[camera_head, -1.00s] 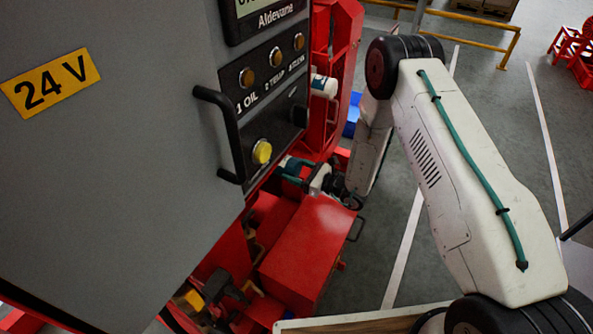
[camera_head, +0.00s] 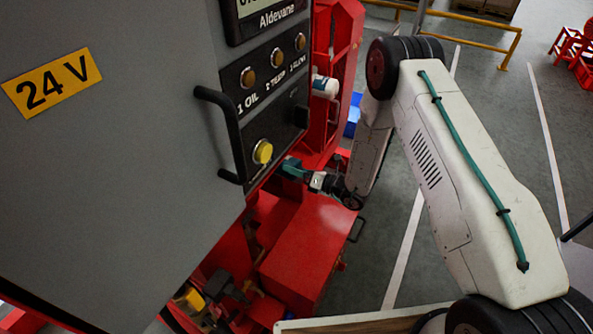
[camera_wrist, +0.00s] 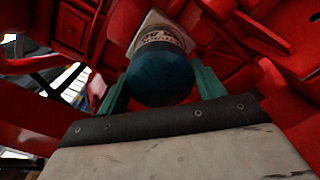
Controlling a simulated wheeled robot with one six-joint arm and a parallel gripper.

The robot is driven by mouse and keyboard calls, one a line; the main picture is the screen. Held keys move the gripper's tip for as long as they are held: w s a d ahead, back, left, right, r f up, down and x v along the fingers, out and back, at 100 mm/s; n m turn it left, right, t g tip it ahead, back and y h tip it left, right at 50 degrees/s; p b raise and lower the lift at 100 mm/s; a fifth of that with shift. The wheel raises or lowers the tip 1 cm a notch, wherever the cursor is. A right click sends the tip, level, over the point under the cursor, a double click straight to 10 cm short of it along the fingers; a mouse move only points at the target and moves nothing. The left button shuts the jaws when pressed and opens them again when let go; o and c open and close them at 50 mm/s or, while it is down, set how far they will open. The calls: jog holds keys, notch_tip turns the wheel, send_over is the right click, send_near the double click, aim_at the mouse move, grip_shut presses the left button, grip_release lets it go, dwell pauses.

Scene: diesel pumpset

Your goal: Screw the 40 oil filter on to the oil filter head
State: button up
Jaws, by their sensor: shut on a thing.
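In the wrist view the oil filter (camera_wrist: 160,68) is a dark teal, round-ended can with a pale printed band at its far end. The number on it is not readable. My gripper (camera_wrist: 163,84) has one teal finger on each side of the can and is shut on it. In the head view my gripper (camera_head: 293,168) reaches in under the grey cabinet's edge, and the filter is not clear there. A pale piece (camera_wrist: 152,22) shows just beyond the filter's printed end. I cannot tell whether this is the filter head, or whether the threads meet.
The grey control cabinet (camera_head: 110,170) overhangs my gripper on the left. A red box (camera_head: 305,250) lies just below it. A white cylinder (camera_head: 325,87) sits on the red frame above. Red structure surrounds the filter closely. Open floor (camera_head: 440,240) lies to the right.

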jog(key=shift+m, duration=0.4)
jog(key=m, duration=0.8)
jog(key=shift+m, duration=0.3)
jog(key=m, duration=0.9)
jog(key=o, duration=1.1)
